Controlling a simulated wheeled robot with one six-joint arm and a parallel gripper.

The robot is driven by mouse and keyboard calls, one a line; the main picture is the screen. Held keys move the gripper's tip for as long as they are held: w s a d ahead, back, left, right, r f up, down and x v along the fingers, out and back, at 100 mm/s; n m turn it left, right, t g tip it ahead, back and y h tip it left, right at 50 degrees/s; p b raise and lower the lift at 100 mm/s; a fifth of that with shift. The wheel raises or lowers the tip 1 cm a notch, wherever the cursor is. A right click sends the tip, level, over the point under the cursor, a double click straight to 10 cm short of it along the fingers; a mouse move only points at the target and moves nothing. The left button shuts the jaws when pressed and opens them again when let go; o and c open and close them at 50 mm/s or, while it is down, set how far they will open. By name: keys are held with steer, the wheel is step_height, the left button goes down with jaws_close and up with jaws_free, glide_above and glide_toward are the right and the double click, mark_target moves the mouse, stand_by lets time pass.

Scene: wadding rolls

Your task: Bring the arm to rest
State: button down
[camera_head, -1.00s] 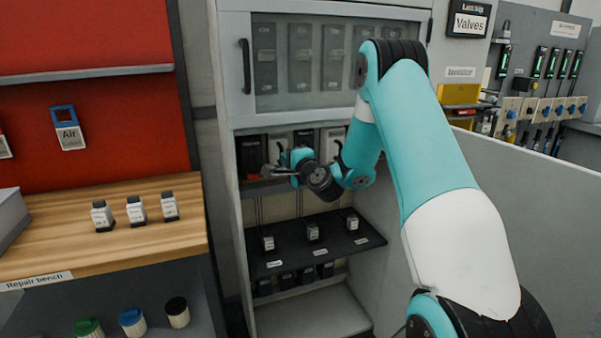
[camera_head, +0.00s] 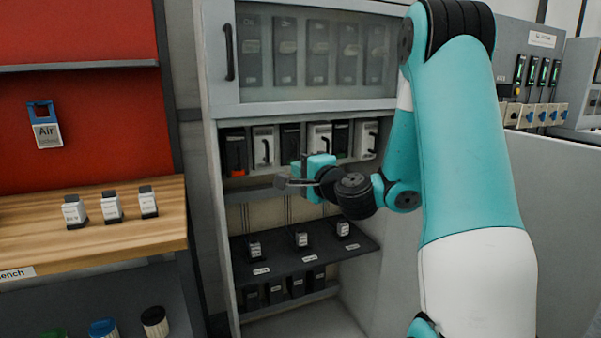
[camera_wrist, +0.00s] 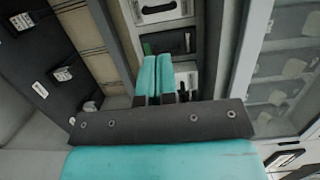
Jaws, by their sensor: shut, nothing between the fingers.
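My gripper (camera_head: 281,183) hangs at the end of my bent teal arm, in front of the tall cabinet, just below the row of handled modules. In the wrist view its two teal fingers (camera_wrist: 155,75) lie side by side, closed, with nothing held. It appears apart from the cabinet parts around it. The gripper and my forearm hide part of the cabinet behind them.
The cabinet (camera_head: 207,150) has a glass door (camera_head: 310,55) above and a dark shelf (camera_head: 290,262) with small labelled blocks below. At left is a wooden bench (camera_head: 110,235) with three small blocks. A grey panel (camera_head: 555,200) stands right of my arm.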

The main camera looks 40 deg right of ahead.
stand_by(0.3)
steer(key=s+a+n+g+y, duration=0.2)
steer(key=a+n+g+y, duration=0.2)
steer(key=a+n+y, duration=0.55)
steer(key=s+a+n+g+y, duration=0.2)
steer(key=s+a+n+g, duration=0.3)
steer(key=a, duration=1)
steer(key=s+a+f+n+g, duration=0.3)
steer(key=s+a+n+g, duration=0.1)
steer(key=s+a+n, duration=0.25)
steer(key=s+n+g+h, duration=0.5)
steer(key=s+n, duration=0.1)
steer(key=s, duration=0.6)
step_height(320, 180, up, 14)
steer(key=p, duration=1.5)
steer(key=shift+d, duration=0.1)
